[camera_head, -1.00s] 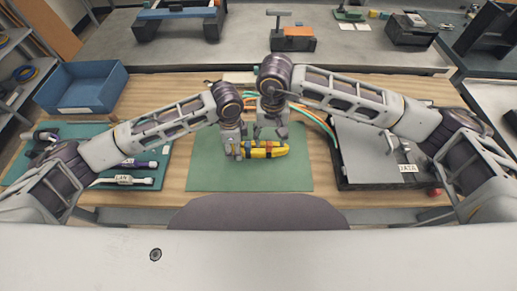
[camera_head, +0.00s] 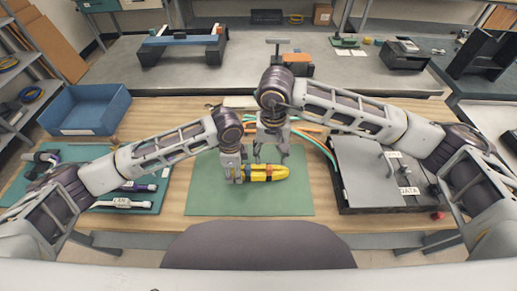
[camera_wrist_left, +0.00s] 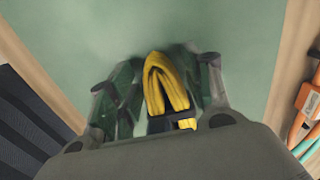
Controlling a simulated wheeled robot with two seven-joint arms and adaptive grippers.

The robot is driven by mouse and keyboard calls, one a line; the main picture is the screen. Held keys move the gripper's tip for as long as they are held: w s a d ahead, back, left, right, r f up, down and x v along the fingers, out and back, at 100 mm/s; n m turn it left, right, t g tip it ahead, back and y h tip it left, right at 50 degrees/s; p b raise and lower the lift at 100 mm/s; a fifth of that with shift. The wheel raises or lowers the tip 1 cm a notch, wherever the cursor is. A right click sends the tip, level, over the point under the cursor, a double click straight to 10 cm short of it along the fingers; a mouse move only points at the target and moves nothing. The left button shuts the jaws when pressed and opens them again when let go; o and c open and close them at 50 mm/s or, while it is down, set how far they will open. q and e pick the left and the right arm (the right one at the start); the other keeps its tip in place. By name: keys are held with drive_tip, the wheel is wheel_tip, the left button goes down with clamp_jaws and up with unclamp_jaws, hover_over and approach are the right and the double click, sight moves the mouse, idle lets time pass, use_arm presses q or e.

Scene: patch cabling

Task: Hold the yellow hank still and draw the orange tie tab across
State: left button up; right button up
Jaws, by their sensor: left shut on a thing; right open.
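The yellow hank (camera_head: 273,174) lies on the green mat (camera_head: 250,203), with a dark band around it. My left gripper (camera_head: 234,177) is shut on the hank at its left end. In the left wrist view the looped yellow hank (camera_wrist_left: 168,85) lies between the fingers, with the dark band (camera_wrist_left: 172,123) near the palm. My right gripper (camera_head: 271,158) is open, with its fingers pointing down just above and behind the middle of the hank. A small orange patch shows near the band, but the tie tab is too small to make out clearly.
A blue bin (camera_head: 85,108) stands at the left back. A teal tray with labelled tools (camera_head: 130,203) lies at the left. A grey panel box (camera_head: 375,180) stands at the right, and orange and green cables (camera_head: 322,145) run to it. The mat's front is clear.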

use_arm(q)
drive_tip(key=o, duration=1.2)
drive_tip(key=shift+r, duration=0.15)
wheel_tip(320, 180, up, 12)
drive_tip(key=shift+f, duration=0.25)
idle(0.5)
